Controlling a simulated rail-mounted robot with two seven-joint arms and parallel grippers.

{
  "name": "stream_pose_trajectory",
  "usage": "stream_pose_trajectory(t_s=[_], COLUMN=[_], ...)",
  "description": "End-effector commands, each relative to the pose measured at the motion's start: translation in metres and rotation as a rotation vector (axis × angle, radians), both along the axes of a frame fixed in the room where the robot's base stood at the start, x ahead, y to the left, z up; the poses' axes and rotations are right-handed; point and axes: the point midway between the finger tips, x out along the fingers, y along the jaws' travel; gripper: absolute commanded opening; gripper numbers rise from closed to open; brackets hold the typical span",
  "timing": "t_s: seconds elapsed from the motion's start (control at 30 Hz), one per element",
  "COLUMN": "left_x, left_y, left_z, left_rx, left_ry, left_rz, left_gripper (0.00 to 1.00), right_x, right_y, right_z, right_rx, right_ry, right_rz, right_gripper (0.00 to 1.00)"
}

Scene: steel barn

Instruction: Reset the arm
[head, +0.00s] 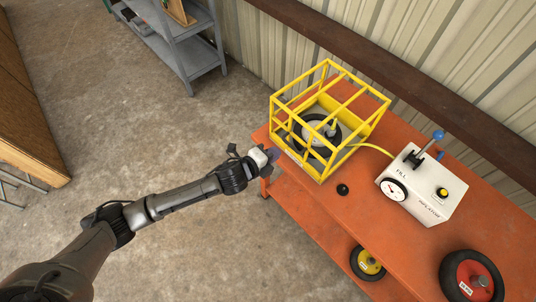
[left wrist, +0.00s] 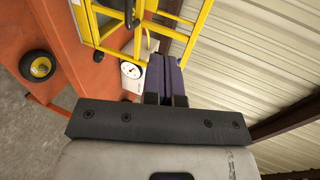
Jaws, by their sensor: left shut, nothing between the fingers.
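My left arm reaches in from the left in the head view. Its gripper (head: 274,155) is at the left edge of the orange bench (head: 317,232), just left of the yellow cage (head: 330,64). In the left wrist view the two dark purple fingers (left wrist: 166,78) are pressed together with nothing between them. The yellow cage (left wrist: 193,35) is beyond the fingers in that view. Whether the fingers touch the cage cannot be told. My right gripper is not in either view.
A wheel (head: 318,130) sits inside the cage. A white inflator box (head: 425,190) with a gauge and blue-knobbed lever stands right of it. A red-hubbed wheel (head: 472,277) and a yellow-hubbed wheel (head: 368,263) are nearer. A grey shelf (head: 184,40) stands at the back; open concrete floor lies left.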

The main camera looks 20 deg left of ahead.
Motion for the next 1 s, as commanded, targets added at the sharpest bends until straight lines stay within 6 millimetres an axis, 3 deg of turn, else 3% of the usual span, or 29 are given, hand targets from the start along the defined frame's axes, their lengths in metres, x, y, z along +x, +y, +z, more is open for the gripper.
stream_pose_trajectory(t_s=[0.2, 0.5, 0.73, 0.87, 1.0], left_x=[-0.016, -0.02, -0.028, -0.035, -0.042], left_y=[0.007, 0.009, 0.041, 0.056, 0.062], left_z=[0.007, 0.008, -0.012, 0.007, 0.04], left_rx=[0.0, -0.051, -0.199, -0.299, -0.435], left_ry=[0.001, 0.027, 0.275, 0.338, 0.369], left_rz=[-0.001, 0.027, 0.363, 0.546, 0.7], left_gripper=[0.0, 0.0, 0.0, 0.0, 0.0], right_x=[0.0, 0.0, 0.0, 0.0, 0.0], right_y=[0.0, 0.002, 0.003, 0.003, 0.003], right_z=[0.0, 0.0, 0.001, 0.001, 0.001], right_rx=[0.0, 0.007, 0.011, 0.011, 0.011], right_ry=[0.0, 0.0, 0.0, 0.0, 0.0], right_rz=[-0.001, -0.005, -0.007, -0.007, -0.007], right_gripper=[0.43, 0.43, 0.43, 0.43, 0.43])
